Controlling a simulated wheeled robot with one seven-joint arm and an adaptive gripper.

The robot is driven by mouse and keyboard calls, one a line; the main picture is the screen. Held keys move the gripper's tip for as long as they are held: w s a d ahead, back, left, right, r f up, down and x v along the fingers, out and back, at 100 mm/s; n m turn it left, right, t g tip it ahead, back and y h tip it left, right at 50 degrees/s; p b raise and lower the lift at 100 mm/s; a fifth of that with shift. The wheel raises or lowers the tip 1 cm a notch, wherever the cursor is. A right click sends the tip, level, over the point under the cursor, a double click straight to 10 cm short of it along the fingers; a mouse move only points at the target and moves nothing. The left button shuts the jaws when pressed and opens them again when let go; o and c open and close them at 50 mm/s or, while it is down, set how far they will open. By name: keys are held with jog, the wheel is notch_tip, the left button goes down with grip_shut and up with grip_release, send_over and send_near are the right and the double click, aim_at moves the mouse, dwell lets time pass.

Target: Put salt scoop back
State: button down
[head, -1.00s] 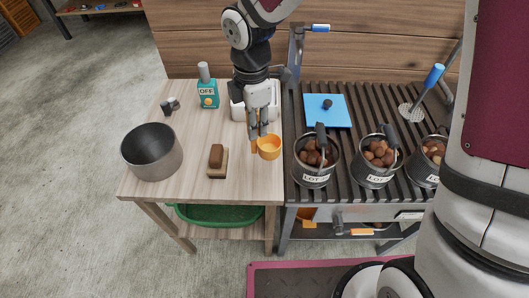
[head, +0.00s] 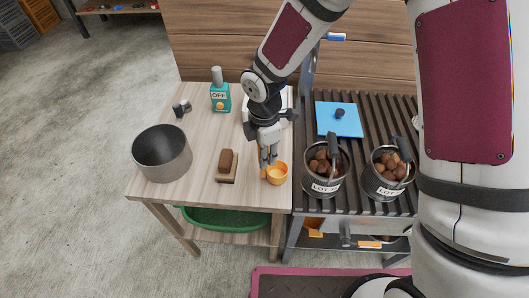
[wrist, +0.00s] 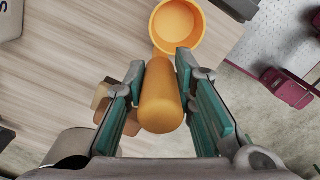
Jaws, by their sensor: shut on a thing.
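The salt scoop (head: 277,174) is orange, with a round open cup and a thick handle. My gripper (head: 268,160) is shut on its handle, near the right front part of the wooden table (head: 200,197). In the wrist view the handle (wrist: 160,98) lies between the two teal-padded fingers, and the cup points away, its open side facing the camera. The cup looks empty. I cannot tell whether the scoop touches the table. A white container (head: 247,108), partly hidden behind my arm, stands at the table's back right.
A grey pot (head: 162,155), a brown brush (head: 227,168) and a teal OFF bottle (head: 220,98) stand on the table. Bare tabletop lies behind the brush.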

jog(key=c, duration=1.3)
grip_release()
jog(key=shift+f, duration=0.15)
jog(key=shift+c, duration=0.2)
